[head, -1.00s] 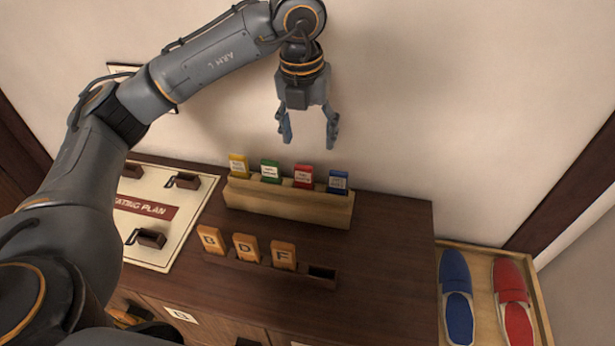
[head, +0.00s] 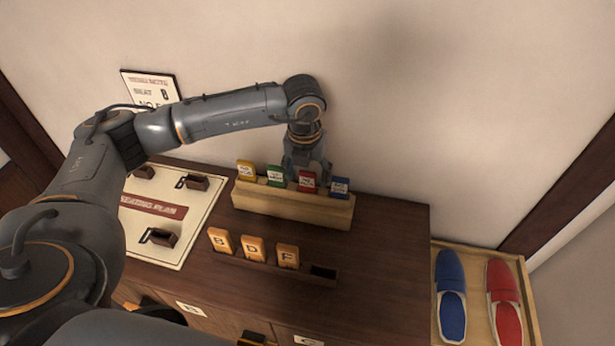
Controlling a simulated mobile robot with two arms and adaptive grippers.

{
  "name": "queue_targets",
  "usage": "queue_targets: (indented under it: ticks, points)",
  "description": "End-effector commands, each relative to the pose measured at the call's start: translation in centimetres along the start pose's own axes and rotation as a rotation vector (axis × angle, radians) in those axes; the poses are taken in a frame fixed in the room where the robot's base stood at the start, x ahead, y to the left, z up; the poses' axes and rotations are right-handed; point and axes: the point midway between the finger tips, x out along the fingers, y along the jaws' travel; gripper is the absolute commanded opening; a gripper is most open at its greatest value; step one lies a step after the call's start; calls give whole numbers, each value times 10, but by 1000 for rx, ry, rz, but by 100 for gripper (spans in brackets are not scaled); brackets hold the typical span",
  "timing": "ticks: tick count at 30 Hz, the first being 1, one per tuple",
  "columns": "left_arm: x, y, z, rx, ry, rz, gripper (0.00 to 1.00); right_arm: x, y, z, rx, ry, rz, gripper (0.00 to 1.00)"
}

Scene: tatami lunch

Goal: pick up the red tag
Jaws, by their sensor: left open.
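The red tag (head: 307,182) stands upright in a light wooden rack (head: 292,207) on the dark cabinet top. It is third from the left, between the green tag (head: 275,176) and the blue tag (head: 340,187). My left gripper (head: 307,173) points down just above and behind the red tag, close to the wall. Its jaws are open, and the fingertips are partly hidden behind the tags. I cannot tell whether they touch the red tag. My right gripper is not in view.
A yellow tag (head: 246,170) stands at the rack's left end. In front, a dark holder (head: 323,272) bears orange tags B, D and F and has an empty slot. A seating plan board (head: 150,243) lies left. Blue and red slippers (head: 503,300) lie in a tray right.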

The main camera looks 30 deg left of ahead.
Motion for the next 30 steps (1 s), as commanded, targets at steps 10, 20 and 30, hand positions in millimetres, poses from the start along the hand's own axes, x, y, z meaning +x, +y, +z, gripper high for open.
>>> queue_targets:
  ticks: [10, 20, 30]
  points:
    - [17, -1, -1, 2, 0, -1, 64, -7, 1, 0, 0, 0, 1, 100]
    - [16, -1, 0, 1, 0, -1, 15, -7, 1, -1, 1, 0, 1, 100]
    - [15, -1, 0, 1, -1, -2, 15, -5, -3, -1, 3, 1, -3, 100]
